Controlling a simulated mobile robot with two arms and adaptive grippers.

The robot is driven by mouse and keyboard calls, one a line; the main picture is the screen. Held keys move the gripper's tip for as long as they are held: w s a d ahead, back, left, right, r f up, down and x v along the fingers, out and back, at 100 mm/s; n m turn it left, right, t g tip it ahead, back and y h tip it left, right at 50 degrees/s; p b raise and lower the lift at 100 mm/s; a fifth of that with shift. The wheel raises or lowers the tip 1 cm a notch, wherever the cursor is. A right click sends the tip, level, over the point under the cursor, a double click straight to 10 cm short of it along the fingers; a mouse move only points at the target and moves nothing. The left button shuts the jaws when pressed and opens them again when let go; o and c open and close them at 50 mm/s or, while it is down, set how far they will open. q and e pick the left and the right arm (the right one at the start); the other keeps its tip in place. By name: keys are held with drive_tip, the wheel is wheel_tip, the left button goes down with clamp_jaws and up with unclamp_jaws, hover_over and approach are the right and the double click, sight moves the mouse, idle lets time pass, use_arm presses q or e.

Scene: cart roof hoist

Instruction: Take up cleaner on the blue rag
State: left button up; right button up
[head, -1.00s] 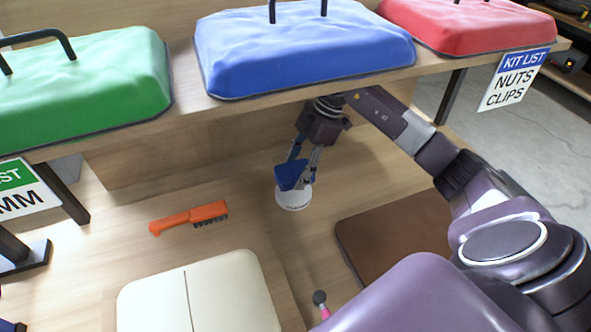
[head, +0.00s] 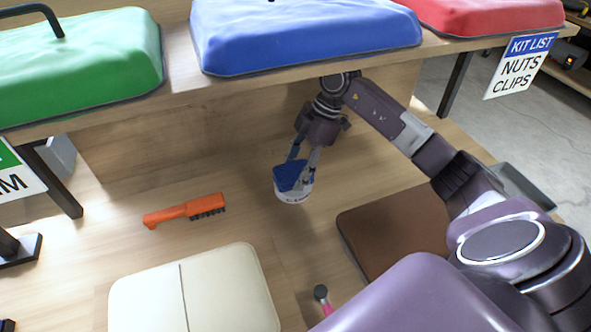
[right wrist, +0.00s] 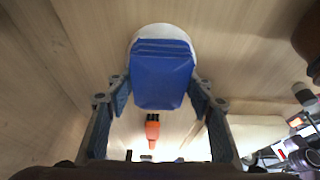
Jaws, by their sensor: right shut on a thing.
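My right gripper (head: 297,180) reaches in under the raised shelf and is shut on a folded blue rag (head: 289,176). The rag also shows between the two fingers in the right wrist view (right wrist: 162,78). A round white cleaner container (head: 294,197), with partly readable dark lettering, is at the rag's lower edge. The rag covers much of it; in the right wrist view its white rim (right wrist: 160,31) shows beyond the rag. The rag seems to touch the container, but I cannot tell how firmly. My left gripper is not in view.
An orange brush (head: 185,210) lies on the wooden surface to the left. A cream pad (head: 195,290) and a brown pad (head: 385,235) lie nearer. A pink-handled tool (head: 322,297) lies between them. The shelf (head: 180,85) with green, blue and red covers overhangs the gripper.

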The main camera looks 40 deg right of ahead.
drive_tip(key=shift+f, duration=0.45)
idle(0.4)
drive_tip(key=shift+s+f, duration=0.1)
idle(1.7)
